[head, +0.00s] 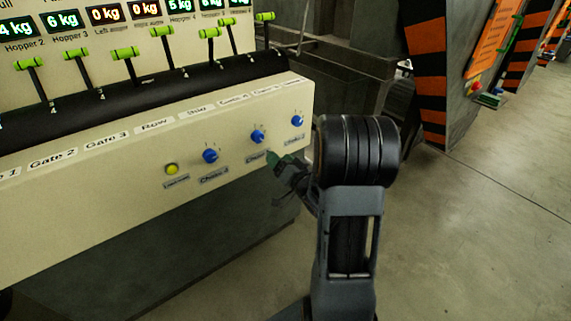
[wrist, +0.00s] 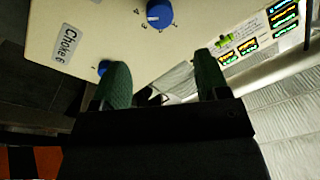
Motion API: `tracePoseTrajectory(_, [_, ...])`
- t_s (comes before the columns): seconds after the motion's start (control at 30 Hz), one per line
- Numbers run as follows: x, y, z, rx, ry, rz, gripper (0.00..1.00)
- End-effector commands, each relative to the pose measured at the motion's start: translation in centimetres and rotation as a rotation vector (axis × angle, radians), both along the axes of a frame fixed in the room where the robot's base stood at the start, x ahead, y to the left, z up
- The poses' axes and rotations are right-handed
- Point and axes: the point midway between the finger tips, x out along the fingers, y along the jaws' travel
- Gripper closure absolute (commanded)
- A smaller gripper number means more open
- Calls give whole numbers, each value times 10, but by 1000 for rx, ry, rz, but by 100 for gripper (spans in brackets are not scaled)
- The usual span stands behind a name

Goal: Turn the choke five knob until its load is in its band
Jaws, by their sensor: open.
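The choke five knob (head: 258,136) is blue and is the middle of three on the cream panel's front face. Its label below is partly covered by my gripper. In the wrist view the same knob (wrist: 160,14) is at the top, beyond the fingertips, with a white pointer mark. My gripper (head: 278,162) has green fingers and is just below and right of the knob in the head view. In the wrist view my gripper (wrist: 163,78) is open, with nothing between its fingers. Which load display belongs to choke five I cannot tell.
The choke four knob (head: 210,155) is to the left, the choke six knob (head: 298,120) to the right. A yellow button (head: 171,169) is farther left. Green-handled levers (head: 124,53) stand above, below lit kg displays (head: 103,14). Open floor (head: 480,200) lies right.

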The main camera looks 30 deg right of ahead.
Motion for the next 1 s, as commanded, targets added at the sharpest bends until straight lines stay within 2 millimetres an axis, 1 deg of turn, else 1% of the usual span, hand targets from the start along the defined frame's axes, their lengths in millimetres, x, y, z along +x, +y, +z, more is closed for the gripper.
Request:
tracePoseTrajectory(0.03, [-7, -2, 0, 0, 2, -2, 32])
tracePoseTrajectory(0.1, [-14, -2, -1, 0, 1, -2, 32])
tracePoseTrajectory(0.3, [-25, -3, -3, 0, 1, 0, 32])
tracePoseTrajectory(0.9, [-25, -3, -3, -11, 0, -1, 32])
tracePoseTrajectory(0.97, [-25, -4, -8, -38, 24, -10, 32])
tracePoseTrajectory(1.0, [-24, -6, -14, -62, 57, -23, 32])
